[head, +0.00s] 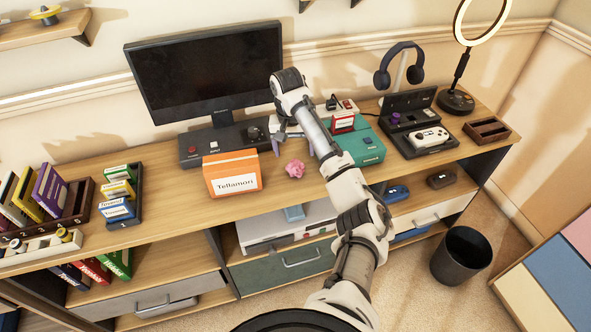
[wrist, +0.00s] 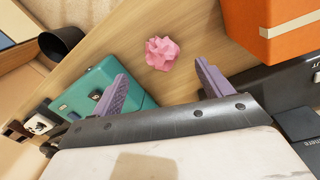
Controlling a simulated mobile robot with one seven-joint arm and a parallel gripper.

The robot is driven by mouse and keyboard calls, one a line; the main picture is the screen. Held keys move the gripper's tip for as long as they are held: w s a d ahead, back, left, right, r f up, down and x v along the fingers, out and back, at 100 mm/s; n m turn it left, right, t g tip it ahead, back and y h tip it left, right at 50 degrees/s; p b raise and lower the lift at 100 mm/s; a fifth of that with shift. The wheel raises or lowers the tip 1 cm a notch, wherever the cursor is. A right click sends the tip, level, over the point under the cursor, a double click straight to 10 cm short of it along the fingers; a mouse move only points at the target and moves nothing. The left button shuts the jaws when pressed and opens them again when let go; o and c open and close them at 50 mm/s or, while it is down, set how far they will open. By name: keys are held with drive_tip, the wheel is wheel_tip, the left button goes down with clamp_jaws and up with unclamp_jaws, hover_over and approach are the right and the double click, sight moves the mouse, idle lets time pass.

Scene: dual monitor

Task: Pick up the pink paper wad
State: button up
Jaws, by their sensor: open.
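The pink paper wad (head: 295,169) is a small crumpled ball on the wooden desk top (head: 262,193), between the orange box and the teal console. In the wrist view the wad (wrist: 162,53) lies ahead of my gripper (wrist: 160,82), near the middle between the two purple fingers. My gripper is open and empty, and the wad appears apart from both fingers. In the head view my gripper (head: 294,146) is just behind the wad, partly hidden by my arm.
The orange box (head: 234,174) stands left of the wad, the teal console (head: 362,147) right. A monitor (head: 208,70) and its dark base are behind. A headphone stand, a ring light and a console case (head: 418,138) are further right. Bare desk lies in front of the wad.

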sight(295, 163)
drive_tip(key=shift+f, duration=0.95)
drive_tip(key=shift+d+f+p, duration=0.1)
drive_tip(key=shift+f+p, duration=0.8)
drive_tip(key=shift+f, duration=1.75)
drive_tip(key=shift+c, duration=0.5)
drive_tip(key=c, duration=0.9)
